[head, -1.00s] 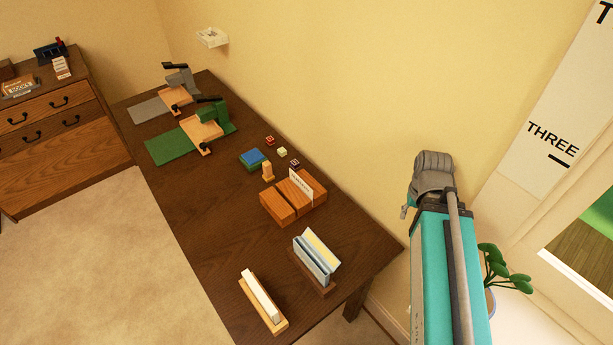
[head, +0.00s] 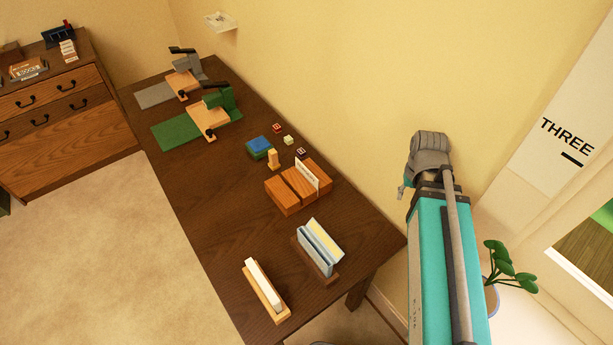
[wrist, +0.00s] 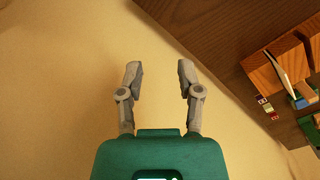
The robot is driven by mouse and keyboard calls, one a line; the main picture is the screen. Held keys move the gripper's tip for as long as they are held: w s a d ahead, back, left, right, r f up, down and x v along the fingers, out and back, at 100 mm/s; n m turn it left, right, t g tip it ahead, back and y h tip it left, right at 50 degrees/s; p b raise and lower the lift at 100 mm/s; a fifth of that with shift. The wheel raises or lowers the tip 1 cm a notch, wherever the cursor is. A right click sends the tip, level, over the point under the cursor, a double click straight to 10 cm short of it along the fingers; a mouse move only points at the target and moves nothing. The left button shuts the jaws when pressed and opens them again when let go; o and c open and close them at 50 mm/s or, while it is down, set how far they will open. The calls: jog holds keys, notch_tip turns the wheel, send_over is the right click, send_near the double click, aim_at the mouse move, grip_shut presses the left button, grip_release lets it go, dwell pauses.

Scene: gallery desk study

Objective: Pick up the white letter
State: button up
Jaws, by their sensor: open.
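A white letter (head: 263,284) stands on edge in a light wooden holder (head: 281,317) at the near end of the dark desk. Another upright white card (head: 307,177) stands in a slotted reddish wooden block (head: 284,198), and it also shows in the wrist view (wrist: 286,76). A dark holder (head: 325,281) between them carries pale blue and yellowish envelopes (head: 321,246). My gripper (wrist: 160,72) is open and empty in the wrist view, over plain wall or floor beside the desk.
The desk (head: 220,215) has bare room along its left side. Several small stamps and a blue-green pad (head: 259,148) lie behind the block. Green (head: 205,118) and grey (head: 176,84) devices stand at the far end. A potted plant (head: 500,267) is to the right.

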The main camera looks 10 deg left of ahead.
jog(key=w+a+n, duration=0.5)
jog(key=w+a, duration=0.4)
jog(key=a, duration=0.5)
jog(key=r+n+p, duration=0.1)
jog(key=n, duration=0.3)
send_over(307, 169)
jog(key=shift+a+r, duration=0.1)
jog(key=shift+a, duration=0.05)
notch_tip(307, 169, down, 9)
jog(key=b, duration=0.8)
jog(key=shift+r, duration=0.2)
jog(key=shift+b, duration=0.3)
jog(key=shift+w+f+b, duration=0.2)
jog(key=shift+f+b, duration=2.35)
jog(key=shift+f, duration=0.05)
